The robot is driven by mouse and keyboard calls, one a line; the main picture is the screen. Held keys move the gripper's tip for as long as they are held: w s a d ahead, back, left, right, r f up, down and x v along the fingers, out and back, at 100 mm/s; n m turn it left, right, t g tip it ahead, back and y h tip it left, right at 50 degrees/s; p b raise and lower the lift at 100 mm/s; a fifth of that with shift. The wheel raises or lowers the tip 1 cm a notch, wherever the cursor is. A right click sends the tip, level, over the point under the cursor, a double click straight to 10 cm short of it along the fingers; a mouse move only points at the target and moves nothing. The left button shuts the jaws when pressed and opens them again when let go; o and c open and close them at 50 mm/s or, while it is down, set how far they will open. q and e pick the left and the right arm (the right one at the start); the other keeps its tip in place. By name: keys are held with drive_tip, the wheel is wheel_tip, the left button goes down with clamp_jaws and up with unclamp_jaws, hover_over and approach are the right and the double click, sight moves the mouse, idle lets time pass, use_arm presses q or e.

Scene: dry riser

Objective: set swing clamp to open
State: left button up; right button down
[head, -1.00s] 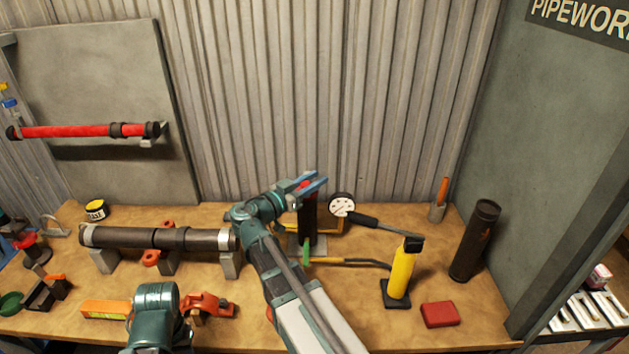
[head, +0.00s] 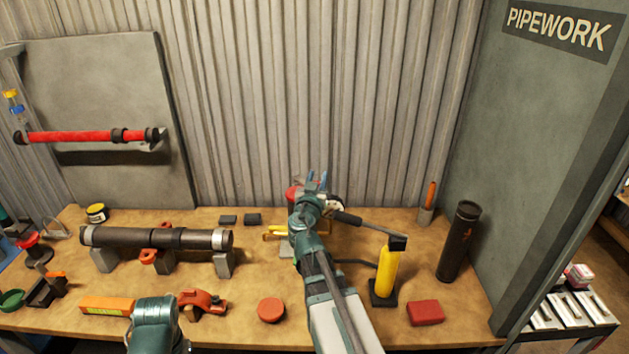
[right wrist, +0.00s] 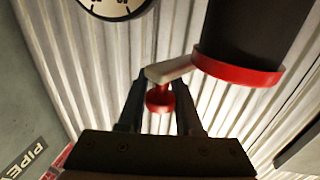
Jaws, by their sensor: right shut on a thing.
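What looks like the swing clamp is a dark upright cylinder (right wrist: 245,30) with a red ring, at the upper right of the right wrist view. A pale short arm (right wrist: 170,70) reaches from it to a red knob (right wrist: 159,98). My right gripper (right wrist: 158,105) is shut on the red knob, one finger on each side. In the head view my right gripper (head: 315,182) is at the back of the bench, beside a red part (head: 294,191); my own arm hides most of the clamp body. My left gripper is not visible; only a left arm link shows.
A gauge (right wrist: 115,5) is close by in the right wrist view. Right of my arm stand a yellow cylinder (head: 386,270), a red block (head: 425,312) and a dark tube (head: 460,240). A dark pipe (head: 155,238) lies on supports at left. A red cap (head: 271,310) lies in front.

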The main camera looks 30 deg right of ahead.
drive_tip(key=shift+d+n+t+y, duration=0.25)
drive_tip(key=shift+n+t+y, duration=0.15)
drive_tip(key=shift+y, duration=0.1)
drive_tip(key=shift+w, duration=0.1)
drive_tip(key=c, duration=0.6)
unclamp_jaws()
